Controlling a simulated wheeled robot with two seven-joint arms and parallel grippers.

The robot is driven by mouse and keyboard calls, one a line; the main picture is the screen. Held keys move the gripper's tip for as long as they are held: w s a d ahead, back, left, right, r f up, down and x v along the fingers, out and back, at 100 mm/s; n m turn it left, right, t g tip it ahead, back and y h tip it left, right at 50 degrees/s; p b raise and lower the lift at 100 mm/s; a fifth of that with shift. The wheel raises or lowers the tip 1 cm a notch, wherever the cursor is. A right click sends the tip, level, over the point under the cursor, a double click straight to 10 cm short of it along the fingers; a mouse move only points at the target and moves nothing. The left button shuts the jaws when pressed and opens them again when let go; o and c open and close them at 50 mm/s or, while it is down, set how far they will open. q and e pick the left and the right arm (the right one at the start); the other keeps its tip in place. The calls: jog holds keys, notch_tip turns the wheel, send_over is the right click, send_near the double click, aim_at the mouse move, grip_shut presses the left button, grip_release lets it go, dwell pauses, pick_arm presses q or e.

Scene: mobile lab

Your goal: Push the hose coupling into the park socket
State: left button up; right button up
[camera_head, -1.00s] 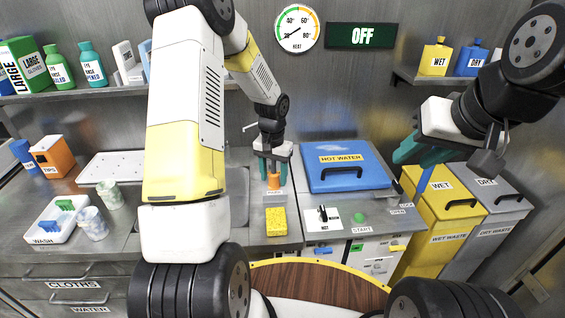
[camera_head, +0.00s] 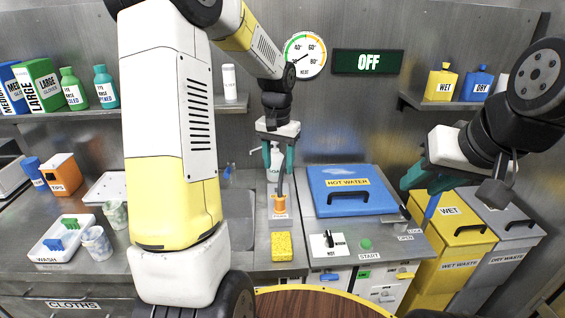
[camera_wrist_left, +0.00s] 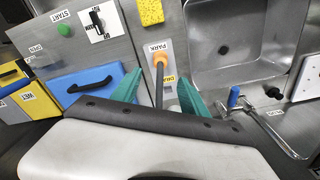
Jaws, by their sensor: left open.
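The orange hose coupling (camera_head: 280,203) stands upright on the PARK plate (camera_head: 280,216) behind the yellow sponge; the socket under it is hidden and I cannot tell how deep it sits. A dark grey hose (camera_head: 281,182) rises from it. In the left wrist view the coupling (camera_wrist_left: 160,61) is beyond the fingertips, with the hose running back between them. My left gripper (camera_head: 278,166) is open above the coupling, its teal fingers apart from it on either side of the hose. My right gripper (camera_head: 425,185) is over the yellow bin; a blue strip shows at its fingers, and its opening is unclear.
A yellow sponge (camera_head: 282,246) lies in front of the coupling. The sink (camera_wrist_left: 235,45) is beside it. The blue HOT WATER lid (camera_head: 345,205) is to the right, with a black switch (camera_head: 329,239) and green START button (camera_head: 366,244). A white soap bottle stands behind the left gripper.

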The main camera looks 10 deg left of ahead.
pick_arm(q)
jog(key=s+r+t, duration=0.2)
jog(key=s+r, duration=0.2)
jog(key=s, duration=0.3)
jog(key=s+d+r+n+t+h, duration=0.1)
jog(key=s+r+t, duration=0.1)
jog(key=s+r, duration=0.3)
jog(key=s+d+r+t+h, duration=0.1)
jog(key=s+r, duration=0.4)
jog(key=s, duration=0.6)
jog(key=shift+t, duration=0.4)
jog(key=shift+d, duration=0.1)
